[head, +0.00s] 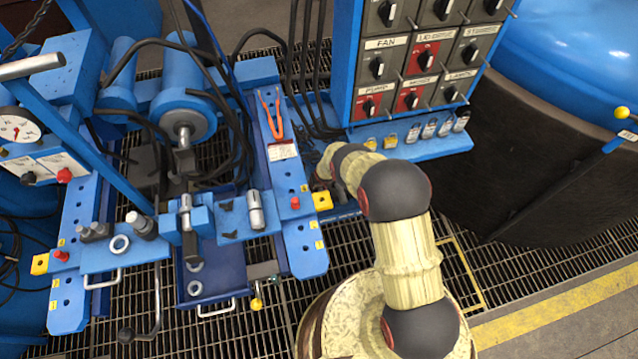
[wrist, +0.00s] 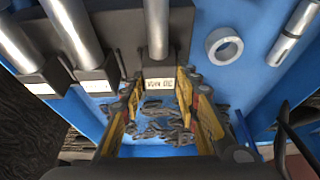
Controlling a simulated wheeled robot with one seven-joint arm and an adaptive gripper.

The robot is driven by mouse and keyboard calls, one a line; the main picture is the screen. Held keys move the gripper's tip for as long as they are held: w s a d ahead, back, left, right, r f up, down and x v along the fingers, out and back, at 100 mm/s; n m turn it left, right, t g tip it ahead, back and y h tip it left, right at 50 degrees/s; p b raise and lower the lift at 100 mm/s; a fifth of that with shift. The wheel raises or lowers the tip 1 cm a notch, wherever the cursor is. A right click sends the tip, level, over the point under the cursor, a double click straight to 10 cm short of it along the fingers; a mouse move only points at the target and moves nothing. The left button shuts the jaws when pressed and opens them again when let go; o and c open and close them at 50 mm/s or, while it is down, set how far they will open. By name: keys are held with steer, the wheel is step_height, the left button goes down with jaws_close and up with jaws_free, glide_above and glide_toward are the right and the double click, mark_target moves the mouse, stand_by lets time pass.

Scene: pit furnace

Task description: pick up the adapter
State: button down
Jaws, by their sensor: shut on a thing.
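In the wrist view, my gripper (wrist: 159,94) has its yellow-and-black fingers on either side of a dark block with a pale lettered label and a silver rod. I take this block and rod to be the adapter (wrist: 158,30). The fingers are shut on its block end. I cannot tell whether it touches the blue surface behind it. In the head view, my arm bends toward the right side of the blue bench, and the gripper and adapter cannot be made out there.
Two similar labelled blocks with silver rods (wrist: 72,35) stand left of the adapter. A grey ring (wrist: 224,46) and a silver cylinder (wrist: 298,20) lie to the right. The switch panel (head: 425,60) rises close behind my arm. A dark cable (wrist: 290,140) hangs at the wrist view's right.

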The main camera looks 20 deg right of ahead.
step_height(320, 180, up, 10)
steer(key=p, duration=0.4)
steer(key=shift+w, duration=0.15)
steer(key=shift+r, duration=0.1)
